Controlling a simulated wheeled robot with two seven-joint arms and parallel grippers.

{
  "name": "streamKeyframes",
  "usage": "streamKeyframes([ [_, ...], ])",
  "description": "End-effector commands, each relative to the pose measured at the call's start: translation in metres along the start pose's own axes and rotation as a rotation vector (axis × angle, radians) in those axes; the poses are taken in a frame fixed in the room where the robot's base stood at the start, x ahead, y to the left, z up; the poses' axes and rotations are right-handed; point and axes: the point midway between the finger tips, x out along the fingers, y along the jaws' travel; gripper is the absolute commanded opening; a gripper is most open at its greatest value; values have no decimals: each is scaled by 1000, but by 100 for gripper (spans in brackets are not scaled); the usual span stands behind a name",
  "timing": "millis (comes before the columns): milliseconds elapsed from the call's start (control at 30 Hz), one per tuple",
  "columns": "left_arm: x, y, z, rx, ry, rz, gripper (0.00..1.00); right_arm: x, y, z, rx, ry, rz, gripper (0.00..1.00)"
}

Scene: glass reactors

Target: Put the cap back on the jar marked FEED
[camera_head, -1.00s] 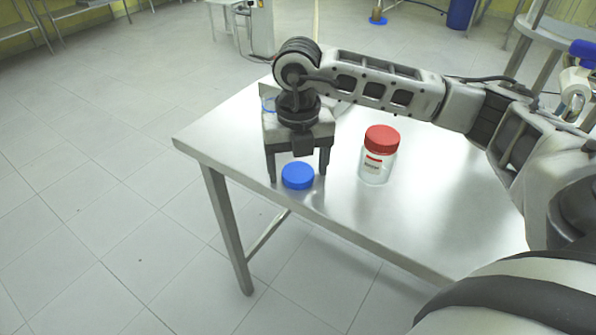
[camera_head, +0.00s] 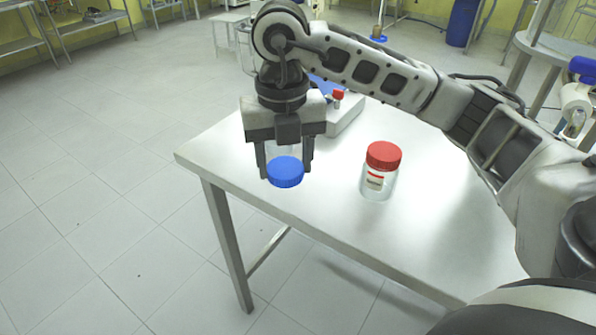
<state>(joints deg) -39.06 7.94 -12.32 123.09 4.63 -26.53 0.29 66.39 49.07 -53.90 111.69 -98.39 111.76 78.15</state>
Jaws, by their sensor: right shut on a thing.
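The blue cap (camera_head: 285,173) is between the fingers of my right gripper (camera_head: 286,170), which is shut on it and holds it level near the table's front left edge. A pale, clear shape, perhaps an open jar (camera_head: 279,150), shows between the fingers behind the cap. It is mostly hidden by the gripper, and no marking on it is visible. A clear jar with a red lid (camera_head: 383,155) stands upright to the right, apart from the gripper. Its label is too small to read. My left gripper is not in view.
The metal table (camera_head: 320,215) is clear in front of and right of the red-lidded jar. A white device (camera_head: 347,115) with a small red-capped vial (camera_head: 338,96) stands behind my right arm. A round stand is at the upper right.

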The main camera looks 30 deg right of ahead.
Motion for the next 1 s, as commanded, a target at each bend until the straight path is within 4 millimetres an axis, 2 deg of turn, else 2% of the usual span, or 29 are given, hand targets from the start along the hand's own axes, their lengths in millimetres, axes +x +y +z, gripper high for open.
streamKeyframes([
  [67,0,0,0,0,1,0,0,-20,14,-11,-8,-5,3,31],
  [200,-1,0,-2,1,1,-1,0,-35,41,-35,-7,-4,1,31],
  [400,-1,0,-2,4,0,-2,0,-48,65,-58,-3,-2,0,31],
  [600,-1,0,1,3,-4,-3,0,-54,75,-67,1,1,0,31],
  [1000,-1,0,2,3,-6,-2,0,-54,76,-68,1,1,-1,31],
])
